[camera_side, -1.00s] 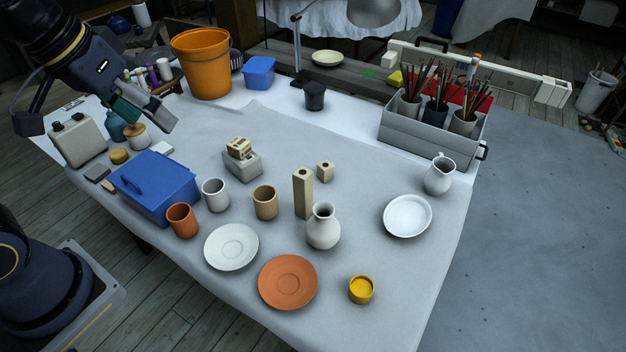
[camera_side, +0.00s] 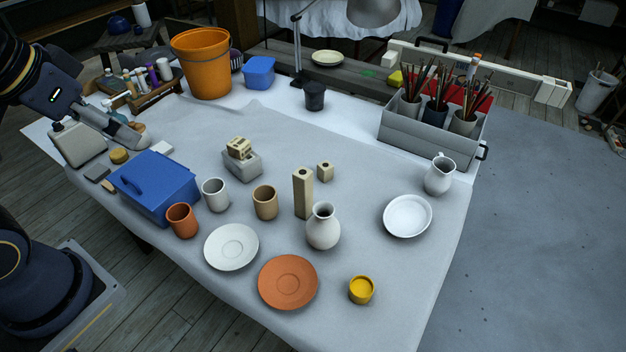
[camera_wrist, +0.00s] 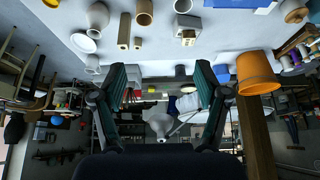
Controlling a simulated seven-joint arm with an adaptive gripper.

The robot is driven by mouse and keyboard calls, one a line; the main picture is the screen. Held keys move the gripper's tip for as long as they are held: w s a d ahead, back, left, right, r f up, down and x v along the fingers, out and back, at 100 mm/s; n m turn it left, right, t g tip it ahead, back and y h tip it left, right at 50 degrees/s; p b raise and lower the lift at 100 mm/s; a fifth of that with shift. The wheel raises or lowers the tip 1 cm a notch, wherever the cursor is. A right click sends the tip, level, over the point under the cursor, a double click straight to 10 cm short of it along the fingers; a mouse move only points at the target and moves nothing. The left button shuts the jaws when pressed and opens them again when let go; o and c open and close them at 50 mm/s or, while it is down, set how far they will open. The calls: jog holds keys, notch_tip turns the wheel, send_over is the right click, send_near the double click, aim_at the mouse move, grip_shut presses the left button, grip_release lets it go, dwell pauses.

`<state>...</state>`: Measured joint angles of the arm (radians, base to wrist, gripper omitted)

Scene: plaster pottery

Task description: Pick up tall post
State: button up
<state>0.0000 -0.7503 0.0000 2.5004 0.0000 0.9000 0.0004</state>
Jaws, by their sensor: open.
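The tall post (camera_side: 303,193) is a pale, upright, square wooden block with a hole in its top, standing mid-table just behind the white vase (camera_side: 323,228). In the wrist view, which looks upside down, the tall post (camera_wrist: 124,31) is near the top, beside a short post (camera_wrist: 137,43). My gripper (camera_side: 136,137) is at the table's left end, far from the post, in front of the jars there. In the wrist view my gripper (camera_wrist: 160,85) has its two fingers wide apart with nothing between them.
The short post (camera_side: 325,172) stands close behind the tall one. A tan cup (camera_side: 265,202), a grey block (camera_side: 243,164) and a blue box (camera_side: 158,186) lie between my gripper and the post. The back middle of the cloth is clear.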

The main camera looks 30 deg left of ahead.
jog(key=shift+c, duration=0.7)
jog(key=w+r+n+t, duration=0.1)
jog(key=w+r, duration=0.2)
send_over(299, 173)
jog(key=s+a, duration=0.4)
notch_tip(299, 173, down, 11)
jog(key=w+d+f, duration=0.1)
jog(key=f, duration=0.4)
jog(key=w+d+f+g, duration=0.1)
jog(key=f, duration=0.4)
jog(key=w+d+f+m+g, duration=0.1)
jog(key=d+f, duration=0.1)
jog(key=f, duration=0.3)
jog(key=shift+w+f, duration=0.25)
jog(key=shift+f, duration=0.1)
jog(key=x, duration=0.5)
jog(key=shift+d+f, duration=0.25)
jog(key=shift+f, duration=0.1)
